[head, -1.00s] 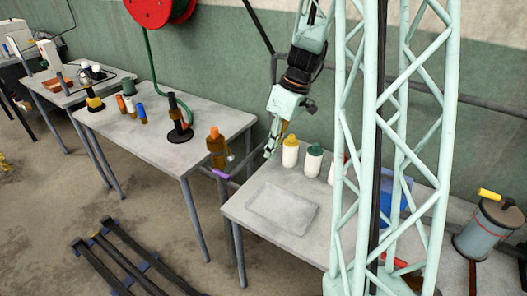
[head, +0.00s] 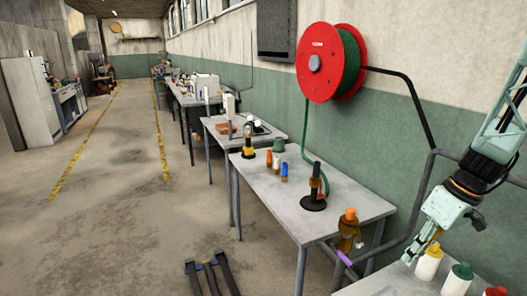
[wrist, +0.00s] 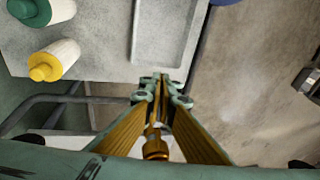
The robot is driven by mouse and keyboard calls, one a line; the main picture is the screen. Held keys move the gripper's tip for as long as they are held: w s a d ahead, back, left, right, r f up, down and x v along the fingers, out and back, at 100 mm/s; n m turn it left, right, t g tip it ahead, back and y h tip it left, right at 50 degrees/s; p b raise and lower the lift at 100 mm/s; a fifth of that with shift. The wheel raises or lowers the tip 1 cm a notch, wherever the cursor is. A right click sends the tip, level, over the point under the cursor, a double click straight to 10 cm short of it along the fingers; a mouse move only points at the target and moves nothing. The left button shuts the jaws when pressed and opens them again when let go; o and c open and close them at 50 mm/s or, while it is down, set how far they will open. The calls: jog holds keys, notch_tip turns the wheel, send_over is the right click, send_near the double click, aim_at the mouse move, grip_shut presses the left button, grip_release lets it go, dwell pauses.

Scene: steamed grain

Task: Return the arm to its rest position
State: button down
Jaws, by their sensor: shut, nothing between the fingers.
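My gripper (head: 415,254) is at the right of the head view, pointing down beside the near table's back left corner. In the wrist view my gripper (wrist: 160,82) has its fingertips together with nothing between them. It is near the edge of the table (wrist: 100,50), close to a white bottle with a yellow cap (wrist: 62,58). That yellow-capped bottle also shows in the head view (head: 428,266), just right of the gripper. A white bottle with a green cap (head: 458,281) stands beside it.
A grey tray (wrist: 160,35) lies on the near table. The middle table (head: 285,205) holds a black stand (head: 314,190) and several small bottles. An orange-topped bottle (head: 348,230) is at its near end. A red hose reel (head: 330,62) hangs on the wall. The left floor aisle is open.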

jog(key=s+a+r+h, duration=0.1)
jog(key=s+a+r, duration=0.2)
jog(key=a+r, duration=0.3)
jog(key=s+a+r+m, duration=0.1)
jog(key=s+a+r, duration=0.2)
jog(key=a+r, duration=0.25)
jog(key=s+a+r+h, duration=0.1)
jog(key=s+a+r, duration=0.2)
jog(key=a+r, duration=0.3)
jog(key=s+a+r+m+t, duration=0.1)
jog(key=s+a+r, duration=0.1)
jog(key=s, duration=0.4)
jog(key=s+a+r+m, duration=0.1)
jog(key=s+a+r, duration=0.1)
jog(key=s+a, duration=0.2)
jog(key=s+a+r+m+t+h, duration=0.1)
jog(key=s+a+r, duration=0.2)
jog(key=s, duration=0.5)
jog(key=shift+a+t, duration=0.2)
jog(key=shift+t, duration=0.1)
jog(key=shift+r, duration=0.15)
